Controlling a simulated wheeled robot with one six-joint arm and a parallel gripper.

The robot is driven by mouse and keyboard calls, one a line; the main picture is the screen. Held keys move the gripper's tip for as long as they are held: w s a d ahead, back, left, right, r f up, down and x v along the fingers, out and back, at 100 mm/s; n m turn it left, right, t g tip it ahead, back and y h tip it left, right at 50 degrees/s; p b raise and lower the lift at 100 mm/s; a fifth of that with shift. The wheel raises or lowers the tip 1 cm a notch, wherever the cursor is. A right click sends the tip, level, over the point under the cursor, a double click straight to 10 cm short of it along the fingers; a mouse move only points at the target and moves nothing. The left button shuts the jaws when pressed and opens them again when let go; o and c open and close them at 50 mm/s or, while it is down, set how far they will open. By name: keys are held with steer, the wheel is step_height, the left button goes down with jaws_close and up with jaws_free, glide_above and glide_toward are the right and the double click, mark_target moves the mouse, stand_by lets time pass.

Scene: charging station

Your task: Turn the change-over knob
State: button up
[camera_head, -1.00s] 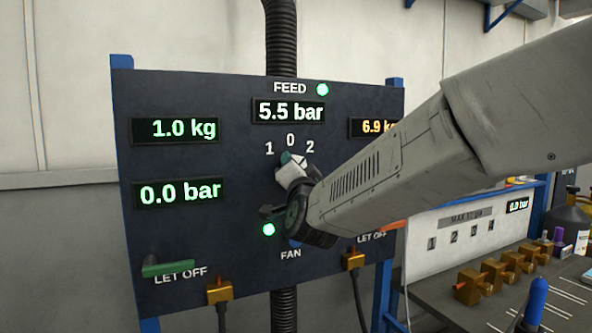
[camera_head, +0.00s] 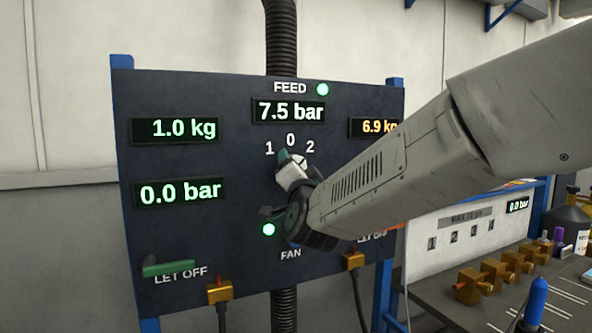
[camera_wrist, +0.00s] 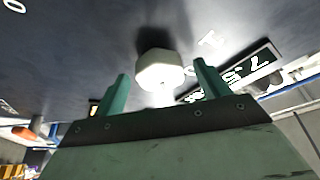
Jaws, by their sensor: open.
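The white change-over knob (camera_wrist: 160,70) shows in the wrist view, standing out from the dark panel between my two green fingers. In the head view the knob (camera_head: 299,160) is small and partly covered by my gripper, below the marks 1, 0 and 2; which mark it points at I cannot tell. My gripper (camera_head: 290,163) is at the knob, its jaws open, one finger on each side. A gap shows beside the knob in the wrist view; contact is unclear.
The dark panel (camera_head: 190,100) carries the feed display (camera_head: 289,111) at 7.5 bar, other displays and a green LET OFF lever (camera_head: 168,269). My arm covers the panel's right part. A bench with brass blocks (camera_head: 490,275) and bottles stands at the right.

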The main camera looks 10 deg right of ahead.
steer(key=v, duration=0.7)
steer(key=s+a+f+n+g+y, duration=0.1)
steer(key=a+f+n+g+y, duration=0.4)
steer(key=f, duration=0.4)
steer(key=s+d+f+n+g, duration=0.3)
steer(key=s+f+n+g, duration=0.1)
steer(key=s+f+g, duration=0.35)
steer(key=s+d+f+g+h, duration=0.1)
steer(key=s+d+g+h, duration=0.1)
steer(key=s+d, duration=0.7)
steer(key=s+d+f+g+h, duration=0.1)
steer(key=s+d+g+h, duration=0.2)
steer(key=s+d, duration=0.6)
steer(key=s+g, duration=0.2)
steer(key=s, duration=0.5)
steer(key=shift+s+d+n, duration=0.2)
steer(key=shift+s+n, duration=0.15)
steer(key=shift+n, duration=0.05)
steer(key=shift+f, duration=0.15)
